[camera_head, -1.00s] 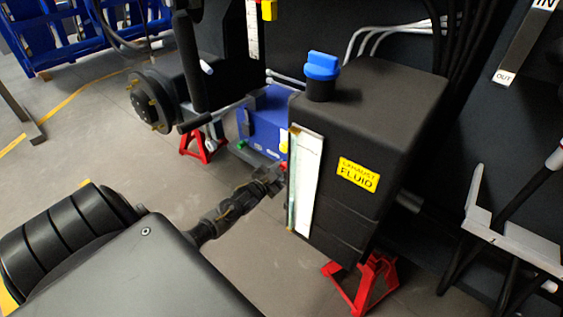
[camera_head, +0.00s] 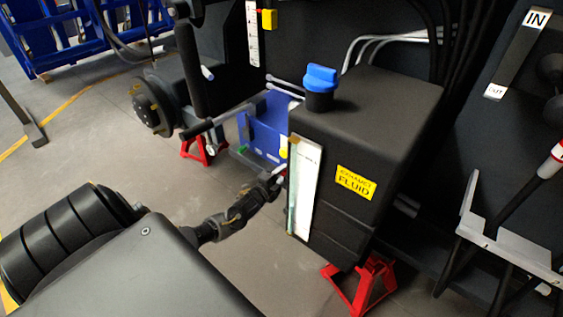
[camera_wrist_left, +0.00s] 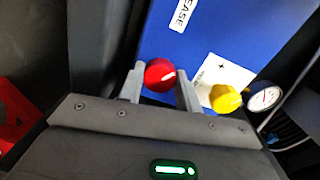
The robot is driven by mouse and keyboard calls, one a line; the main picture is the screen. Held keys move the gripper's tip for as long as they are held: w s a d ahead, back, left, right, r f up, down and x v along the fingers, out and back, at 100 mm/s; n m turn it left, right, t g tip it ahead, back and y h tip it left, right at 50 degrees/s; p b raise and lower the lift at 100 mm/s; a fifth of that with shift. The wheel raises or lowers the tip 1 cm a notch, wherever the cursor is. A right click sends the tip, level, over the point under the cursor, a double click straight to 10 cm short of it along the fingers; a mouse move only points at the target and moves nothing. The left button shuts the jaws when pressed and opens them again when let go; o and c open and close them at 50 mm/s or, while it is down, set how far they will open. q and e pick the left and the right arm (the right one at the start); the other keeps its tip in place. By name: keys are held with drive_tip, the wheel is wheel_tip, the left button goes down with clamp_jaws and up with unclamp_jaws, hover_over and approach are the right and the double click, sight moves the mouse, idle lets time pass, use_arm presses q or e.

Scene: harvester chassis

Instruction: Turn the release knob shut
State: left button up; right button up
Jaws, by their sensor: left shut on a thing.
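A round red knob (camera_wrist_left: 160,75) stands on the blue unit (camera_wrist_left: 215,45) in the left wrist view. My left gripper (camera_wrist_left: 160,82) is shut on this red knob, one finger on each side. A yellow knob (camera_wrist_left: 225,98) is just to the right of the fingers, beside a white label. A label ending in "EASE" (camera_wrist_left: 185,12) is cut off at the top. In the head view my left gripper (camera_head: 275,184) reaches in front of the blue unit (camera_head: 263,128), left of the black tank; the red knob is mostly hidden there. My right gripper is not in view.
The black exhaust fluid tank (camera_head: 375,125) with a blue cap (camera_head: 320,80) stands close to the right of my gripper. A round gauge (camera_wrist_left: 264,97) sits beyond the yellow knob. A red stand (camera_head: 362,284) is below the tank.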

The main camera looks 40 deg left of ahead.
use_arm(q)
drive_tip(key=shift+m, duration=0.9)
drive_tip(key=m+p, duration=0.1)
drive_tip(key=m, duration=0.2)
drive_tip(key=shift+m, duration=0.3)
drive_tip(key=m, duration=0.3)
drive_tip(key=shift+p, duration=0.3)
drive_tip(key=shift+m, duration=0.9)
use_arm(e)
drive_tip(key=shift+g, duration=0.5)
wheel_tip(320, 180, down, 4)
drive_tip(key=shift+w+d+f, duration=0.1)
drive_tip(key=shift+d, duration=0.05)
use_arm(q)
drive_tip(key=o, duration=1)
